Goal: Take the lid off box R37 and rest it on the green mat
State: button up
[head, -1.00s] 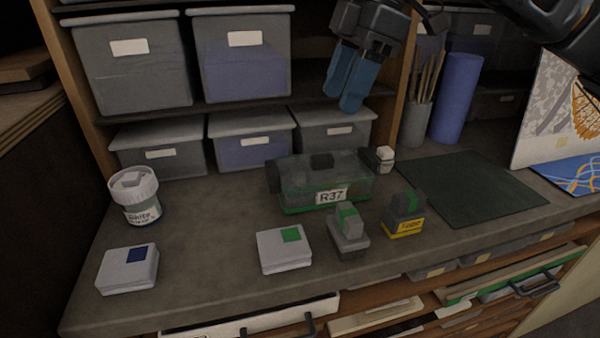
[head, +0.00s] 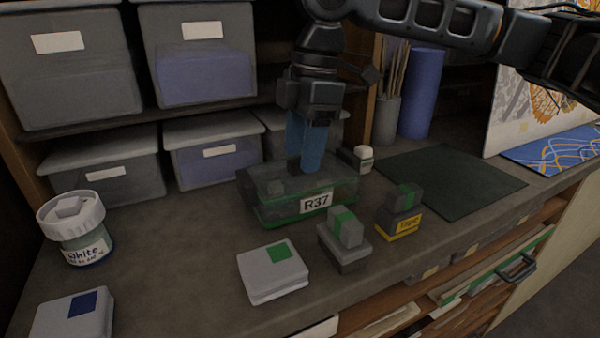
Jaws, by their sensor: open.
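Box R37 (head: 316,203) stands on the bench, a see-through box with a green band low down and a white label. Its dark translucent lid (head: 270,176) is on top; a lid knob beneath my fingers is hidden. My gripper (head: 307,168) points down at the middle of the lid, its blue fingers at about lid height. I cannot tell whether they touch the lid. The gripper is open. The dark green mat (head: 455,180) lies flat and empty to the right of the box.
A small white-capped bottle (head: 363,158) stands between box and mat. Grey stamp-like blocks (head: 344,246) and (head: 400,213) stand in front. White cases (head: 273,271) and a White paint jar (head: 76,230) are at left. Lidded bins (head: 105,165) line the shelf behind.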

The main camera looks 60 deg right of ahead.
jog(key=shift+a+f, duration=0.1)
jog(key=shift+f, duration=0.4)
grip_shut()
